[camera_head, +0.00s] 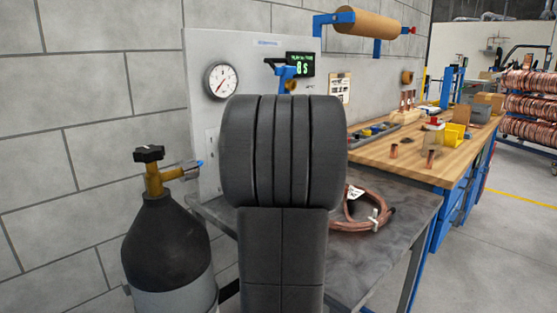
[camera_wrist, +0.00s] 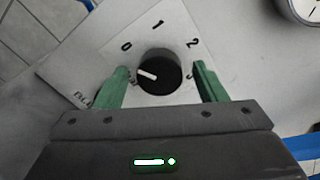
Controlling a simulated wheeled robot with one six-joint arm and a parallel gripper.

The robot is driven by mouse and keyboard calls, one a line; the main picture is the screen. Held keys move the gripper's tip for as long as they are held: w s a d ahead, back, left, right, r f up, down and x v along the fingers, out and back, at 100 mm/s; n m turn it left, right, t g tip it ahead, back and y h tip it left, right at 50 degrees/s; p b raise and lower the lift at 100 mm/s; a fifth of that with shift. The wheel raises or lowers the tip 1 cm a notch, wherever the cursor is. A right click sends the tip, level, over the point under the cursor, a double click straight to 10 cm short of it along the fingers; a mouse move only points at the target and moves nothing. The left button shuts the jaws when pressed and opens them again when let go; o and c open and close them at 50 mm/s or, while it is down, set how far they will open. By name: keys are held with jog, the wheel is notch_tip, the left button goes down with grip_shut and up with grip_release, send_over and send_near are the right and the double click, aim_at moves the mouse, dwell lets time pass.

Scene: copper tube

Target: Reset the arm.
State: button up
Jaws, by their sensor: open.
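My gripper (camera_wrist: 160,82) shows in the wrist view with its two green fingers apart and nothing held between them. Between the fingertips, in front of a light panel (camera_wrist: 185,30), is a round black knob (camera_wrist: 158,72) with a white pointer mark. The pointer aims left, below the printed 0. The numbers 0, 1 and 2 show around the knob, and one more is partly hidden by the right finger. I cannot tell whether the fingers touch the knob. In the head view my dark arm blocks the middle, and the gripper is hidden behind it.
A gas cylinder (camera_head: 168,250) with a brass valve stands at the left. A pressure gauge (camera_head: 221,80) and a green display (camera_head: 300,64) are on the panel. A copper coil (camera_head: 362,212) lies on the grey table (camera_head: 400,225). A wooden workbench (camera_head: 452,160) is at the right.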

jog(key=shift+m+p, duration=3.4)
jog(key=shift+p, duration=0.9)
jog(key=shift+f, duration=0.1)
